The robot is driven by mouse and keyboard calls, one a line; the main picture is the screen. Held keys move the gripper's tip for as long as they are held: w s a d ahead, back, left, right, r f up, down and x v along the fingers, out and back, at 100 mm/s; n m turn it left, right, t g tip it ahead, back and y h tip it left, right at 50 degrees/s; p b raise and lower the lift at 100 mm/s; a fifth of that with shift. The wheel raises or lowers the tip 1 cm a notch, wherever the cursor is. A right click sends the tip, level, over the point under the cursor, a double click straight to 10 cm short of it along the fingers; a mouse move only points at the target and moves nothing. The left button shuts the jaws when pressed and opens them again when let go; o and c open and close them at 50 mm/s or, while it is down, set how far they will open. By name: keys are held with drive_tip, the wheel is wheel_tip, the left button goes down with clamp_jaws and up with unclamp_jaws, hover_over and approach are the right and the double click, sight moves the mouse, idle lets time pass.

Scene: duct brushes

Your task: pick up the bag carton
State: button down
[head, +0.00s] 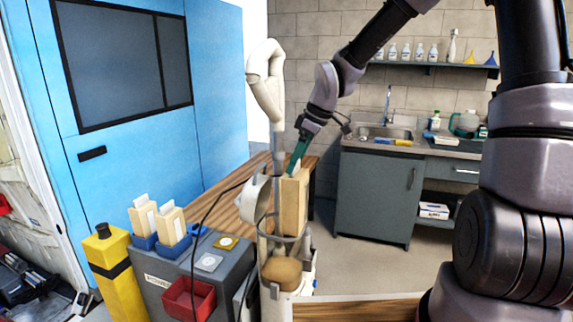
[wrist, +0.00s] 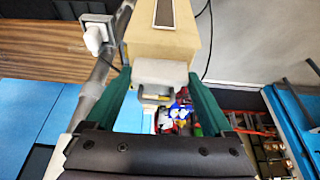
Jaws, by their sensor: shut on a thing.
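A tan carton (head: 294,198) with a white end piece, which I take for the bag carton, stands upright below my gripper (head: 297,163) in the head view. The green fingers of my gripper are shut on it. In the wrist view the carton (wrist: 160,46) extends away from the fingers, and its white end (wrist: 160,73) lies between them. Its lower part is hidden behind the ring of a pale vacuum-like machine (head: 283,246). I cannot tell whether it touches the machine. Two similar tan cartons (head: 143,216) (head: 171,223) stand in blue holders at the left.
A grey cabinet (head: 228,268) with a red bin (head: 189,298) stands beside the machine. A yellow post (head: 110,262) is at the left. A wooden bench (head: 238,203) lies behind. A sink counter (head: 378,190) stands farther back, with open floor before it.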

drive_tip(key=s+d, duration=0.2)
drive_tip(key=d, duration=0.4)
drive_tip(key=s+d, duration=0.3)
drive_tip(key=d, duration=0.4)
wheel_tip(320, 180, up, 20)
drive_tip(key=shift+d, duration=0.25)
idle(1.0)
